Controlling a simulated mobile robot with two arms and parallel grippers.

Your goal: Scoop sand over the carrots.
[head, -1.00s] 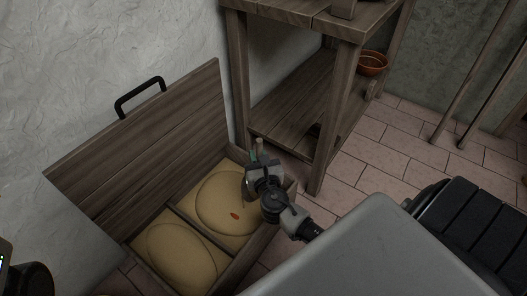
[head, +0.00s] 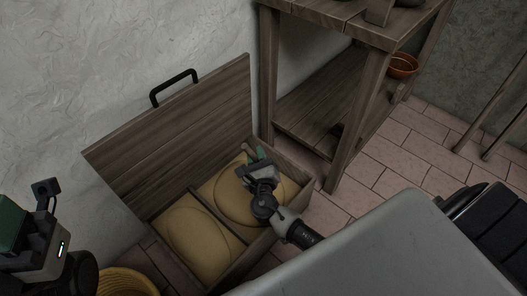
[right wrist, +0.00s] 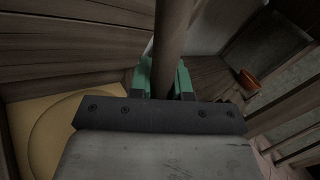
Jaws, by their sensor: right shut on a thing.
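A wooden box (head: 241,262) stands open on the floor, its plank lid (head: 180,130) raised. Sand fills its two compartments, the left sand bed (head: 190,232) and the right sand bed (head: 222,187). No carrot shows now; my right arm covers part of the right compartment. My right gripper (head: 260,155) is over the right compartment, shut on a wooden handle (right wrist: 173,45). The handle stands between its green fingers in the right wrist view; the tool's working end is hidden. My left gripper (head: 12,225) is at the left edge, cut off, away from the box.
A wooden table (head: 350,130) with a lower shelf stands right behind the box, its leg close to my right gripper. An orange-brown bowl (head: 403,66) is beyond it. A yellow basket (head: 128,282) stands at bottom left. Tiled floor (head: 430,135) is open to the right.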

